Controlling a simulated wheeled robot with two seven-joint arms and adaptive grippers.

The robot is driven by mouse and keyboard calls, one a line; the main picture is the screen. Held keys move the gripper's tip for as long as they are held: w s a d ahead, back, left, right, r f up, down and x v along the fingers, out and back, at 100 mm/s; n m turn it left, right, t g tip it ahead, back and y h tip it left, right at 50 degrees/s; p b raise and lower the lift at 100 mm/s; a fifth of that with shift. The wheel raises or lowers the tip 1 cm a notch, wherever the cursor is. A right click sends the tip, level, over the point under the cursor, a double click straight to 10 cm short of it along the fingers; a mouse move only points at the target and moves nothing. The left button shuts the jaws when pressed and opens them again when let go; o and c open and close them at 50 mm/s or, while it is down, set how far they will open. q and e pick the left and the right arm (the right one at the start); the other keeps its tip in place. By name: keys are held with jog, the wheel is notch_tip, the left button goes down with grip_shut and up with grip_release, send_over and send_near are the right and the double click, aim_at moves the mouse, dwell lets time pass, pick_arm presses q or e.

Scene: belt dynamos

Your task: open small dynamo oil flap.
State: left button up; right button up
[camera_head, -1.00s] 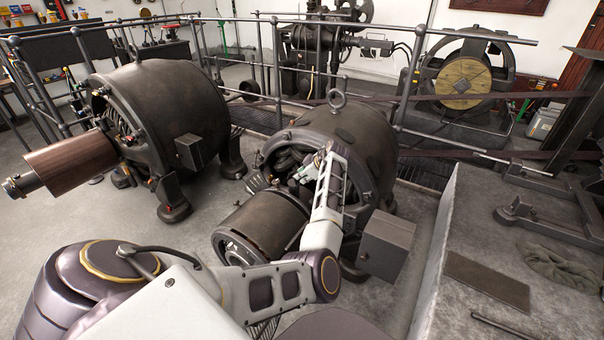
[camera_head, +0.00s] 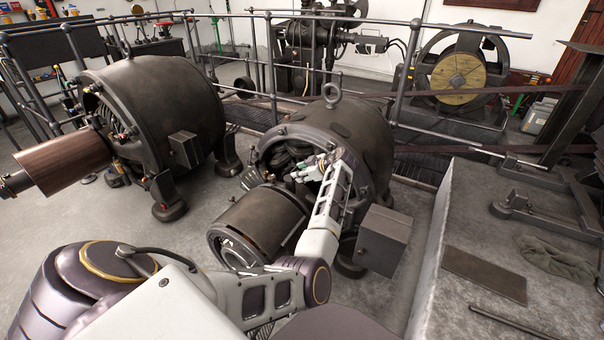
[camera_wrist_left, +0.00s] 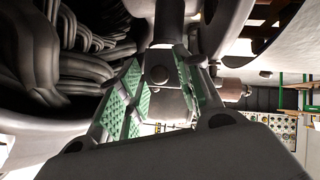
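The small dynamo (camera_head: 365,135) stands mid-view in the head view, a dark drum with a lifting ring on top and a cylinder in front. My left gripper (camera_head: 303,173) is at its open front end, pointing left in the picture. In the left wrist view its green-padded fingers (camera_wrist_left: 165,98) are apart, with a dark post and a round knob (camera_wrist_left: 159,75) showing between or just beyond them. I cannot tell whether they touch it. I cannot clearly make out the oil flap, or whether it is open. My right gripper is out of view.
Dark coils (camera_wrist_left: 85,45) lie close beside the fingers. The larger dynamo (camera_head: 150,105) stands to the left. A grey box (camera_head: 384,240) sits right of my left forearm, before a raised concrete block (camera_head: 450,310). Railings (camera_head: 330,85) run behind.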

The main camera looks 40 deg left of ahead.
pick_arm(q)
jog(key=shift+d+r, duration=0.1)
dwell(0.3)
jog(key=v, duration=0.7)
jog(key=shift+d, duration=0.2)
dwell(0.7)
